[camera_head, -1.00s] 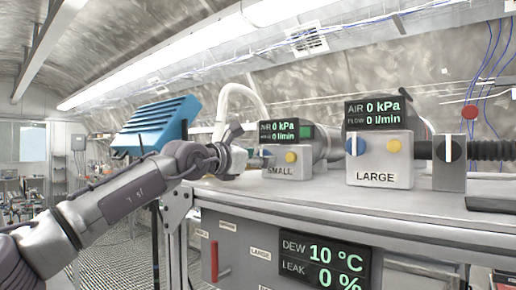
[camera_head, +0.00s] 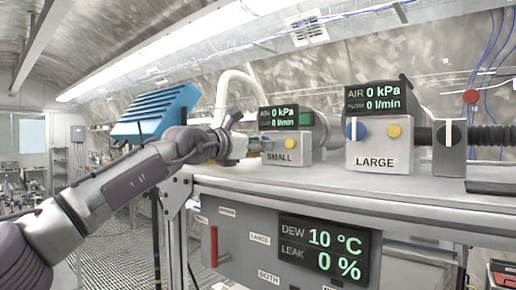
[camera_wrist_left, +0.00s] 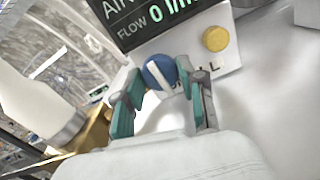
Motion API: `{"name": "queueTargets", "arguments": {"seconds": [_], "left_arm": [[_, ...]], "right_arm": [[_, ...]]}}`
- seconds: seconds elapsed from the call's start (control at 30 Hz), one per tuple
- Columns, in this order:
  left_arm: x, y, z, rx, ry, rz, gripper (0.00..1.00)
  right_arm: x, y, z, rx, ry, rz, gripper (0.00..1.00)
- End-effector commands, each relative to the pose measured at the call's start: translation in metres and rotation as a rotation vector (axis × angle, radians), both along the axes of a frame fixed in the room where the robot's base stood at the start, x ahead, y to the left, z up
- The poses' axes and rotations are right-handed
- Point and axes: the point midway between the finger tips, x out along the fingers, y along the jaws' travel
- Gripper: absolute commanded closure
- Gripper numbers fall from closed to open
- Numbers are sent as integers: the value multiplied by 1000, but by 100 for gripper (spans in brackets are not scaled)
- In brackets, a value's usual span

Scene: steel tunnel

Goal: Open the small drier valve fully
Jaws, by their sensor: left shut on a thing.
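The small drier's grey box (camera_head: 278,158), labelled SMALL, stands on the bench. Its display (camera_head: 279,118) reads AIR 0 kPa, and the flow line reads 0 l/min. In the left wrist view its round blue valve knob (camera_wrist_left: 160,72) has a white pointer stripe, slightly tilted in the picture. My left gripper (camera_head: 250,146) reaches the front of this box from the left. In the left wrist view its teal-padded fingers (camera_wrist_left: 157,84) sit on either side of the blue knob, shut on it. My right gripper is not in view.
A yellow button (camera_wrist_left: 215,39) sits close to the knob. The large drier (camera_head: 379,153) stands to the right, with its own blue knob. A red lever (camera_head: 214,246) is on the panel below the bench. A white hose (camera_head: 236,88) arches behind my gripper.

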Motion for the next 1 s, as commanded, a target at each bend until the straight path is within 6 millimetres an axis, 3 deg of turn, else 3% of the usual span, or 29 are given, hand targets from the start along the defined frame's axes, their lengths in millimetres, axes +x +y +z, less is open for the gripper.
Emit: {"name": "queueTargets", "arguments": {"seconds": [0.1, 0.4, 1.0], "left_arm": [[0, 0, -3, -60, 37, 0, 95], [0, 0, -2, -242, 169, 1, 95], [0, 1, 2, -448, 319, 1, 95]], "right_arm": [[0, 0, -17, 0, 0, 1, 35], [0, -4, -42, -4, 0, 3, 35], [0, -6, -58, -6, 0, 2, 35]]}}
